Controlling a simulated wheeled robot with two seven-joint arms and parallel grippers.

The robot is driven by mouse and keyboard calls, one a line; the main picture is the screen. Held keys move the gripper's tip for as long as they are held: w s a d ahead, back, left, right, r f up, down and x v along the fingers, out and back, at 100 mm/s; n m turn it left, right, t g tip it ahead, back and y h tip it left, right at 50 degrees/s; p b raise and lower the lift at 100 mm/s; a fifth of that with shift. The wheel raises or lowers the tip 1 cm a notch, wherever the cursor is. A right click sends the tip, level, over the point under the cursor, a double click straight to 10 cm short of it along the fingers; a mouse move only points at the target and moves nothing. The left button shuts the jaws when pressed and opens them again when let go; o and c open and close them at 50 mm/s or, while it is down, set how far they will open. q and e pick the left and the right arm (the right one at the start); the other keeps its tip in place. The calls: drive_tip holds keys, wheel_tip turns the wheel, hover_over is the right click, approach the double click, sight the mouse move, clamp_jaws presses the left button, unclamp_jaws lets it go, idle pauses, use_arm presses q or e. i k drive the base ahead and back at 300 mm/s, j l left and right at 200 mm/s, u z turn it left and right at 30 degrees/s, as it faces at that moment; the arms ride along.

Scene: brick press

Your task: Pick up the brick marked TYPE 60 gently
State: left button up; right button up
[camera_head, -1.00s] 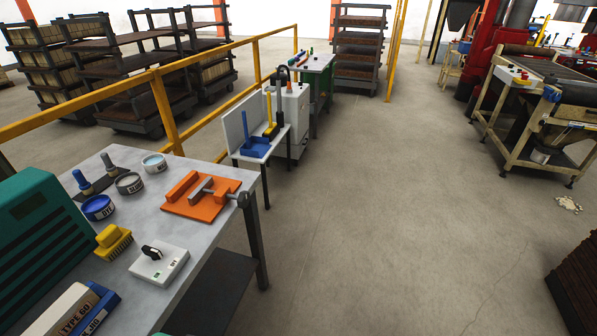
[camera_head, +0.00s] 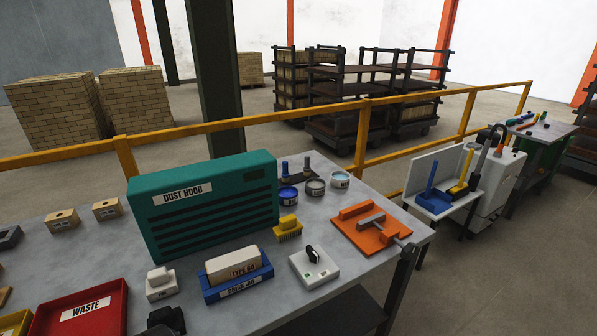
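The pale brick marked TYPE 60 (camera_head: 232,265) sits in a blue holder (camera_head: 238,288) labelled like "BRICK JIG" on the grey workbench. It lies front and centre-left of the bench, in front of the green dust hood. Its label faces me and its top and front show clear. Neither of my grippers shows in the view.
The green dust hood (camera_head: 203,207) stands behind the brick. A white block (camera_head: 160,284) is left of the holder, with a dark object (camera_head: 166,320) in front. A white switch box (camera_head: 313,268), a yellow brush (camera_head: 288,228) and an orange board (camera_head: 371,231) are to the right. A red WASTE tray (camera_head: 84,312) is at front left.

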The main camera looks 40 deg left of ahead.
sight(234, 264)
drive_tip(key=u, duration=1.9)
drive_tip(key=j+z, duration=0.2)
drive_tip(key=z, duration=0.25)
drive_tip(key=k+j+z, duration=0.15)
drive_tip(key=z, duration=0.25)
drive_tip(key=k+j+z, duration=0.1)
drive_tip(key=z, duration=0.35)
